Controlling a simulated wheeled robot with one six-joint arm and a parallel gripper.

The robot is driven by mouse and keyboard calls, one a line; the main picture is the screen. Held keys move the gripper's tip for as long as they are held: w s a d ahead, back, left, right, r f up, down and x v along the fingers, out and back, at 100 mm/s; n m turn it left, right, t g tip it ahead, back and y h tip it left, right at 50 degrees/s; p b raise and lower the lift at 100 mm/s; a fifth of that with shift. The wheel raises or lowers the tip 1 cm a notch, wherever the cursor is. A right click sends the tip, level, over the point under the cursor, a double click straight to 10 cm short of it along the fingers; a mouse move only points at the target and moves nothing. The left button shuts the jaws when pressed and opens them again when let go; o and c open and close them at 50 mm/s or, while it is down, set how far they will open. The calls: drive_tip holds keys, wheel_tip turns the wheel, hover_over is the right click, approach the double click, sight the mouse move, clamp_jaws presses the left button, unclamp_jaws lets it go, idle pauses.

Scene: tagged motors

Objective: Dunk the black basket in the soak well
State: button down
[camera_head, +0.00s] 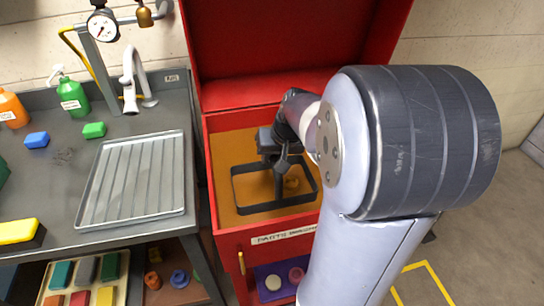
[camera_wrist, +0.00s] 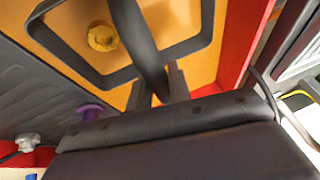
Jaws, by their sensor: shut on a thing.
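The black basket (camera_head: 243,190) is an open dark frame with a tall handle, seen over the orange-brown soak well (camera_head: 228,148) of the red washer. A small yellow-brown part (camera_head: 291,182) shows inside its outline. My gripper (camera_head: 279,160) is above the basket, shut on the upright handle. In the wrist view the handle (camera_wrist: 137,38) runs down between my fingers (camera_wrist: 158,88), with the basket rim and yellow part (camera_wrist: 102,38) beyond. I cannot tell whether the basket's bottom touches the liquid. My arm hides the well's right side.
The washer's red front wall (camera_head: 228,244) and raised red lid (camera_head: 290,40) bound the well. To the left, a grey bench holds a ribbed metal tray (camera_head: 135,180), a faucet (camera_head: 133,75), bottles and colored blocks. A lower shelf holds small parts.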

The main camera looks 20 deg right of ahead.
wheel_tip(320, 180, up, 16)
drive_tip(key=p, duration=1.2)
drive_tip(key=shift+r, duration=0.25)
drive_tip(key=shift+f, duration=0.1)
idle(2.8)
